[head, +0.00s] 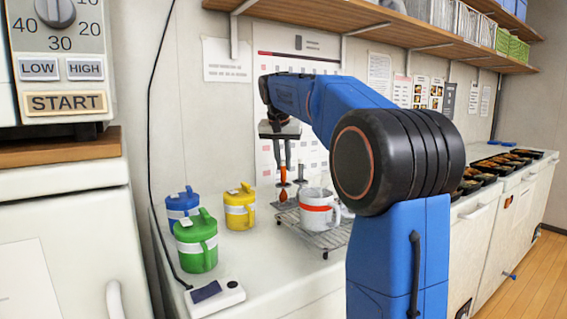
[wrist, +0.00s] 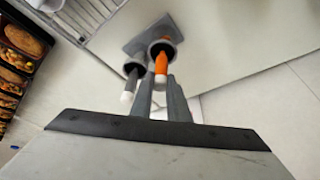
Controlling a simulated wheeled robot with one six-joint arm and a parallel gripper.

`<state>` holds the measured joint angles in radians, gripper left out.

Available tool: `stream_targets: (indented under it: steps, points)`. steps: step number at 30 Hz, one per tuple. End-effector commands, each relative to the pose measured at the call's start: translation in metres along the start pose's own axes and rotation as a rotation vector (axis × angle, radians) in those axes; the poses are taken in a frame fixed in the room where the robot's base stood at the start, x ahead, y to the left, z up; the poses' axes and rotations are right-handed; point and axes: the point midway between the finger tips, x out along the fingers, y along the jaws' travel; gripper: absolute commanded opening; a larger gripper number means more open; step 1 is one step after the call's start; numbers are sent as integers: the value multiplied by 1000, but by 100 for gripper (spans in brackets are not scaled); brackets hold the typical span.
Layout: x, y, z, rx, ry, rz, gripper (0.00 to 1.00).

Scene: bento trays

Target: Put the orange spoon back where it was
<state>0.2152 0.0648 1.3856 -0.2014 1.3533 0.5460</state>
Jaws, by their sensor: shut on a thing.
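My gripper (head: 283,166) points down over the counter and is shut on the orange spoon (head: 283,177). The spoon hangs upright, its bowl low and close to the counter. In the wrist view the orange handle (wrist: 161,63) shows just beyond my fingertips (wrist: 160,90). A small grey holder (wrist: 133,46) with a square base and two dark rings lies below. One ring looks to be around or directly behind the orange handle; I cannot tell which. A grey, white-tipped handle (wrist: 130,87) is at the other ring. It also stands just right of the spoon in the head view (head: 300,173).
A white mug with a red band (head: 316,216) stands on a wire rack (head: 333,238) close right of the spoon. Blue (head: 182,204), yellow (head: 240,211) and green (head: 196,246) lidded mugs stand left. A scale-like white device (head: 214,297) is at the front. Food trays (head: 497,163) line the right counter.

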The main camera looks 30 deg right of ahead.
Motion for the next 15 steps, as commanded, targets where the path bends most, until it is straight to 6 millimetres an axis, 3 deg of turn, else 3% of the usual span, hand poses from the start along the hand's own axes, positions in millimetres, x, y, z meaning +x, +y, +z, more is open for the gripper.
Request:
stream_targets:
  steps: [9, 10, 12, 15]
  points:
    - [2, 0, 1, 0, 0, 0, 0]
    - [2, 0, 1, 0, 0, 0, 17]
    - [2, 0, 1, 0, 0, 0, 34]
    - [2, 0, 1, 0, 0, 0, 34]
